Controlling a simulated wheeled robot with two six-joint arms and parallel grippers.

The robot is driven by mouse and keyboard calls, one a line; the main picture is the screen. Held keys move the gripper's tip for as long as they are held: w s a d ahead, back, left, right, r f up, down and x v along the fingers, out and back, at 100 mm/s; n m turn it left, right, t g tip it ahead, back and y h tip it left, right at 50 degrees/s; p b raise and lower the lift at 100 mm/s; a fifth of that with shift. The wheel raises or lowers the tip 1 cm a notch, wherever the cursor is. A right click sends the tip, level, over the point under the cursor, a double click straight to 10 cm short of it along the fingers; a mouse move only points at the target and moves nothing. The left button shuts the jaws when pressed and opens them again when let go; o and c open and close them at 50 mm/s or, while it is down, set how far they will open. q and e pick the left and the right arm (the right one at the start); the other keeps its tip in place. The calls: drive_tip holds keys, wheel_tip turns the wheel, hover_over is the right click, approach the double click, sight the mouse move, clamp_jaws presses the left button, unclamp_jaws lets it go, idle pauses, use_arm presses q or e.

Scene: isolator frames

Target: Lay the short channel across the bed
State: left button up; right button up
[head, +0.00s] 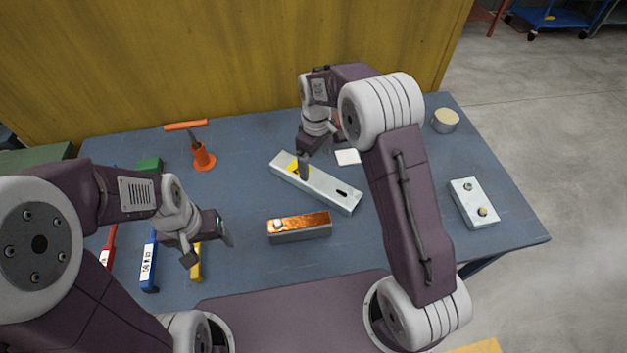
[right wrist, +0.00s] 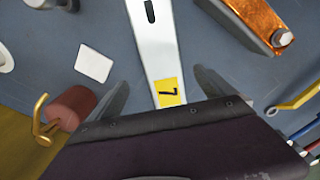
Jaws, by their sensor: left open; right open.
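A pale metal channel (head: 330,190) with a dark slot and a yellow label lies on the blue table; I take it as the short channel. In the right wrist view, the channel (right wrist: 150,45) shows its yellow label marked 7. My right gripper (right wrist: 160,92) is open, its fingers on either side of the labelled end; contact is unclear. My left gripper (head: 210,247) is open and empty at the left, near a yellow-handled tool. I cannot tell which thing is the bed. A copper-topped block (head: 300,227) with a bolt lies in front of the channel.
A pale block (head: 473,203) with two studs stands at the right on the table (head: 400,150). An orange clamp-like tool (head: 202,155), a green block (head: 149,165), a white square (head: 347,157) and a round tan-topped item (head: 446,120) stand around. Coloured tools, including a blue one (head: 149,262), lie at the left.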

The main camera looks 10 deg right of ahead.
sight(314, 177)
wheel_tip(314, 177, down, 4)
drive_tip(key=shift+w+a+r, duration=0.1)
drive_tip(key=shift+f+p, duration=0.35)
wheel_tip(314, 177, down, 4)
drive_tip(key=shift+a+f+p, duration=0.1)
drive_tip(key=shift+f+p, duration=0.1)
drive_tip(key=shift+p, duration=0.1)
drive_tip(key=shift+s, duration=0.2)
clamp_jaws()
drive_tip(key=shift+w+r, duration=0.15)
